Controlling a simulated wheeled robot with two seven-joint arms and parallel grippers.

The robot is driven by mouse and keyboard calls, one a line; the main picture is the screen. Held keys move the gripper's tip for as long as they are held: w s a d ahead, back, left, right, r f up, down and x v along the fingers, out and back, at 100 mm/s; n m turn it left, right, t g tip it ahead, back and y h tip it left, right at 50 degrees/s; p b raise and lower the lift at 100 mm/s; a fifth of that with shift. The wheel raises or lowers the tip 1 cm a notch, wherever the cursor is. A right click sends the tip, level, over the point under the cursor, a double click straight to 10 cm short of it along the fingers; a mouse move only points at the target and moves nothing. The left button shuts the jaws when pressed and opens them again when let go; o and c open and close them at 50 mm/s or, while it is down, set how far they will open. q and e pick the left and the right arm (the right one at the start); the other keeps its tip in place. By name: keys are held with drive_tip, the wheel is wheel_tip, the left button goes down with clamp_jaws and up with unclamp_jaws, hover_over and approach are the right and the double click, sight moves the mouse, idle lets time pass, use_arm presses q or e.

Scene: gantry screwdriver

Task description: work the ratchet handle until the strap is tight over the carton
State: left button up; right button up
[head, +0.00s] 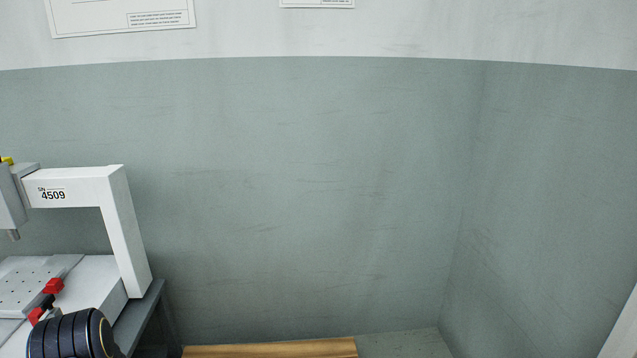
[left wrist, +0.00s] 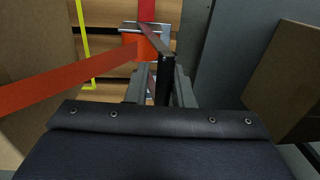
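In the left wrist view, an orange-red ratchet (left wrist: 142,44) lies on the red strap (left wrist: 60,82). The strap runs off to the left and also shows at the top. A dark, narrow bar, seemingly the ratchet handle (left wrist: 164,82), points toward my wrist. My left gripper (left wrist: 162,85) has its grey fingers on either side of this bar. A thin gap shows on the bar's left, and I cannot tell whether the fingers grip it. Brown cardboard (left wrist: 35,45), perhaps the carton, is at the left. The ratchet and strap are out of the head view, as is my right gripper.
A white gantry machine (head: 128,230) marked 4509 stands at the left of the head view, with red clamps (head: 53,286) on it. Wooden boards (head: 270,349) show at the bottom. Another brown panel (left wrist: 282,80) leans at the wrist view's right. A grey-green wall (head: 320,200) closes the back.

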use_arm(q)
drive_tip(key=shift+w+d+r+h, duration=0.1)
drive_tip(key=shift+d+h, duration=0.2)
drive_tip(key=shift+d, duration=1.05)
drive_tip(key=shift+w+d+h, duration=0.15)
drive_tip(key=shift+d+h, duration=0.15)
drive_tip(key=shift+d, duration=0.95)
drive_tip(key=shift+o, duration=1.1)
drive_tip(key=shift+a, duration=0.1)
